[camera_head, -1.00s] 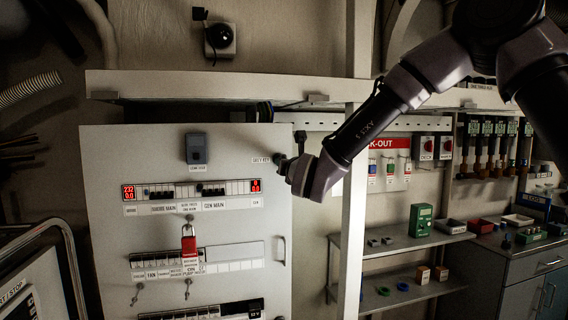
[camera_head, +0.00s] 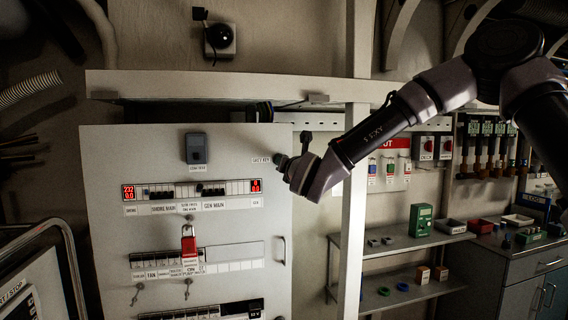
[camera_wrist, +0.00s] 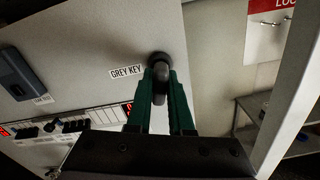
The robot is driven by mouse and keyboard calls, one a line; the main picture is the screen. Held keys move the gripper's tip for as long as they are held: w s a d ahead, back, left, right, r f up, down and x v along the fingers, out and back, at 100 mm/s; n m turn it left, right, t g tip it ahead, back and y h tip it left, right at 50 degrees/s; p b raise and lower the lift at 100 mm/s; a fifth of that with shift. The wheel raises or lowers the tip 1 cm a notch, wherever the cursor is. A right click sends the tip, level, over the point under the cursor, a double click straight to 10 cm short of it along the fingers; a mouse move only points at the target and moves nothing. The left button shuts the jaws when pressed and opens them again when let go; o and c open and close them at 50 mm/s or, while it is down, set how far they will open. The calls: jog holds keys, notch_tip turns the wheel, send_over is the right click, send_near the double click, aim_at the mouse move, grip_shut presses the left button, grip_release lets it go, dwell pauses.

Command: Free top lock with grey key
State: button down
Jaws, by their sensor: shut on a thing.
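The grey key (camera_wrist: 160,97) hangs from a dark round knob (camera_wrist: 158,58) beside the "GREY KEY" label (camera_wrist: 127,71) on the panel's right edge, in the wrist view. My gripper (camera_wrist: 161,85) has its two green fingers around the key, shut on it. In the head view my gripper (camera_head: 284,166) is at the upper right edge of the white panel (camera_head: 110,240), and the key is too small to make out. A small metal lock (camera_head: 189,217) sits under the upper breaker row. A red padlock (camera_head: 189,244) hangs just below it.
A grey box (camera_head: 196,148) is fixed to the panel above the breaker row (camera_head: 195,189) with red displays. A white frame post (camera_head: 352,230) stands right of the panel. A handle (camera_head: 282,250) sticks out on the panel's right. Shelves (camera_head: 400,240) stand further right.

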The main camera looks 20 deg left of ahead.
jog(key=shift+s+d, duration=0.1)
jog(key=shift+s, duration=0.1)
dwell(0.3)
jog(key=shift+n, duration=0.8)
jog(key=shift+f+n, duration=0.1)
jog(key=shift+n, duration=1.1)
jog(key=shift+w+a+r+h, duration=0.15)
jog(key=shift+w+a, duration=0.15)
jog(key=shift+w, duration=0.25)
jog(key=shift+w+a+r+h, duration=0.15)
jog(key=shift+w+a, duration=0.1)
jog(key=shift+w, duration=0.25)
jog(key=shift+f, duration=0.1)
jog(key=shift+m, duration=0.4)
